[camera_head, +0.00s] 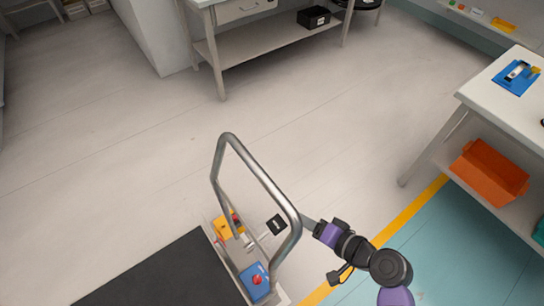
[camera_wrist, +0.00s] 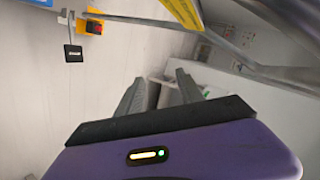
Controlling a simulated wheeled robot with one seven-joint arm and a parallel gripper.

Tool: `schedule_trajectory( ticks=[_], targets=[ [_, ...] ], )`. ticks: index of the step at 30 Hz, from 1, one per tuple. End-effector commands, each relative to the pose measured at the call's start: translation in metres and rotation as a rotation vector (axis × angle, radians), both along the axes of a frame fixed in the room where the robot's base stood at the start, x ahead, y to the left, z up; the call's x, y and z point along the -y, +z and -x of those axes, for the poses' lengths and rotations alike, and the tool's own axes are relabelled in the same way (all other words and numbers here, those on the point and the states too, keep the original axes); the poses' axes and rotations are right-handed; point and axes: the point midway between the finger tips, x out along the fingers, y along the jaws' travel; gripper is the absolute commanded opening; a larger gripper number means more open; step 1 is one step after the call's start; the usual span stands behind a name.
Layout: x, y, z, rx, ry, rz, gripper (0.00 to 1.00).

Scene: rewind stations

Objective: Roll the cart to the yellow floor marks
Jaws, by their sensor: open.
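The cart shows at the bottom of the head view, with a black deck (camera_head: 160,275) and a looped grey metal handle (camera_head: 262,178) standing upright at its right end. My gripper (camera_head: 308,220) is just right of the handle, and its fingers are partly hidden there. In the wrist view my gripper (camera_wrist: 158,88) is open with nothing between its fingers. The handle tube (camera_wrist: 240,60) crosses the upper right of that view, outside the fingers. A yellow floor line (camera_head: 415,211) runs diagonally along the edge of teal flooring, right of the cart.
A yellow box with a red button (camera_head: 228,226) and a blue box with a red button (camera_head: 256,280) sit by the handle's base. A workbench (camera_head: 470,95) with an orange bin (camera_head: 490,170) stands right. Another bench (camera_head: 260,46) stands at the back. Pale floor between is clear.

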Motion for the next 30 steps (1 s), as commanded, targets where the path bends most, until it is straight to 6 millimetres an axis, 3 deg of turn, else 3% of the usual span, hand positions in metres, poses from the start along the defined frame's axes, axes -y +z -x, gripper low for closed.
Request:
schedule_trajectory(
  ticks=[1, 6, 13, 19, 30],
  targets=[
    [-0.01, 0.025, -0.022, 0.002, 0.045, -0.059, 0.44],
    [-0.043, 0.098, -0.065, 0.003, 0.232, -0.247, 0.44],
    [-0.06, 0.169, -0.087, 0.027, 0.407, -0.381, 0.44],
    [-0.07, 0.167, -0.059, -0.021, 0.508, -0.422, 0.44],
    [-0.118, 0.161, -0.066, -0.025, 0.517, -0.424, 0.44]
  ],
)
